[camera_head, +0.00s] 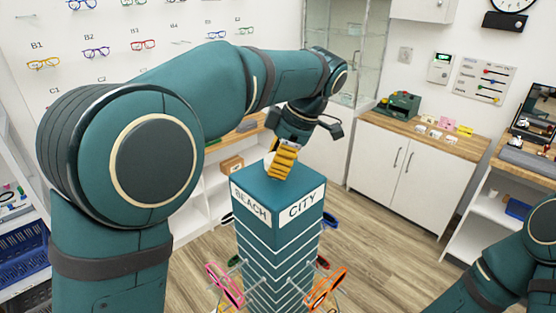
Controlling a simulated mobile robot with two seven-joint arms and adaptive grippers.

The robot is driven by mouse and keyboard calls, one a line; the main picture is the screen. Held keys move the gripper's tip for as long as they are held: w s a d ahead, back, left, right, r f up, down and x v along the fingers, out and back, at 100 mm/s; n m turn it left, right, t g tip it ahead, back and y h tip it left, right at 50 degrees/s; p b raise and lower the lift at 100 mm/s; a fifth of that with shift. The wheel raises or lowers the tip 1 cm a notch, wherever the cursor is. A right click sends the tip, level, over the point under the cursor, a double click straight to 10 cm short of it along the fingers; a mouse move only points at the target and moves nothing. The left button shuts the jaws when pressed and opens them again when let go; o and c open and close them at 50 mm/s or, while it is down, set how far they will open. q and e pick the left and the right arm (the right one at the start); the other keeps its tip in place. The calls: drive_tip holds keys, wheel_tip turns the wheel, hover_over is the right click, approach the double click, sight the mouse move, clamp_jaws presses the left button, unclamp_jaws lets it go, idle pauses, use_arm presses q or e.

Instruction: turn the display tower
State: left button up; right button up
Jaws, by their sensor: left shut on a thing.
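The display tower (272,240) stands in the middle of the camera_head view, a teal square column with white stripes. One upper face has a BEACH sign and the other a CITY sign. Glasses hang on its sides, including pink ones (224,286) and orange ones (326,288). My left gripper (281,165), with yellow ribbed fingers, points down at the tower's top. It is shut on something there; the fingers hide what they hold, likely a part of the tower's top. My right arm shows at the lower right; its gripper is out of view.
A white cabinet (402,168) with a wooden top stands behind to the right, bearing a green device (399,104) and small cards. Glasses hang on the back wall at left. A shelf unit with blue baskets (22,262) is at far left. Wooden floor (385,262) lies clear right of the tower.

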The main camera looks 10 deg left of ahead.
use_arm(q)
drive_tip(key=o, duration=1.4)
drive_tip(key=shift+c, duration=0.2)
drive_tip(key=s+v, duration=0.1)
drive_tip(key=v, duration=1.1)
drive_tip(key=shift+w, duration=0.45)
